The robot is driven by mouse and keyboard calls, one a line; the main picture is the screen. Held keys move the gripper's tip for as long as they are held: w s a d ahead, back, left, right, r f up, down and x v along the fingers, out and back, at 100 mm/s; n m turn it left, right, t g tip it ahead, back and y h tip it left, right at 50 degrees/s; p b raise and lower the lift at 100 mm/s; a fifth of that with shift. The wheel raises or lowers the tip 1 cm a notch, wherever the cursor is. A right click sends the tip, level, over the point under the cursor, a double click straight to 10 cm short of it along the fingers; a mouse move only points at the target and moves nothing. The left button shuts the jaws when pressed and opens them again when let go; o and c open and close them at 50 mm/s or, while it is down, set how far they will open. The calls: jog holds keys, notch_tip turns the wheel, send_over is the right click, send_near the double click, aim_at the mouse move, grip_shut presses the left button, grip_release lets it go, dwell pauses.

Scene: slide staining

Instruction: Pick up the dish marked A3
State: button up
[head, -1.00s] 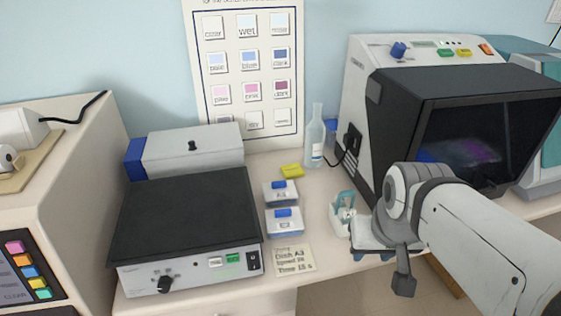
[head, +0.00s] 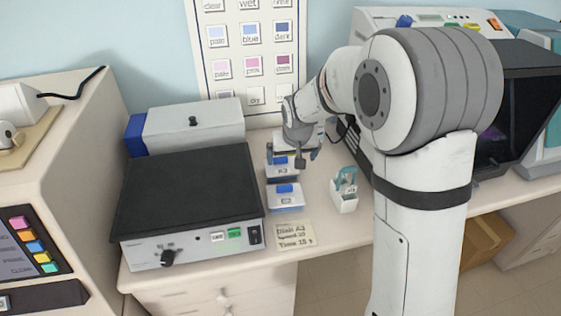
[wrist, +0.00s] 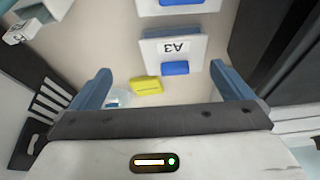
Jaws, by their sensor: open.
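The dish marked A3 (head: 283,172) is a white lidded dish with a blue knob, on the bench to the right of the black-topped device. It also shows in the wrist view, its label upside down (wrist: 155,53), ahead of and between my jaws. My gripper (head: 297,158) is just behind and above it in the head view. In the wrist view my gripper (wrist: 160,80) has its two blue fingers wide apart, with nothing between them held. A second similar dish (head: 285,200) stands directly in front of A3.
A yellow block (wrist: 147,84) lies near A3. The black-topped device (head: 185,195) stands left, a white holder with teal tongs (head: 344,195) right. A note card (head: 295,235) lies at the front edge. A dark-hooded machine (head: 520,110) stands at the right.

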aim_at(281, 166)
jog(key=w+a+f, duration=0.2)
jog(key=f, duration=0.1)
jog(key=shift+w+a, duration=0.2)
jog(key=shift+a, duration=0.15)
jog(key=shift+x, duration=0.85)
jog(key=p+x, duration=0.1)
jog(key=x, duration=0.1)
jog(key=w+p+x, duration=0.1)
jog(key=x, duration=0.1)
jog(key=shift+w+a+f, duration=0.1)
jog(key=shift+w+f, duration=0.15)
jog(key=shift+f, duration=0.3)
jog(key=shift+c, duration=0.2)
jog(key=c, duration=0.7)
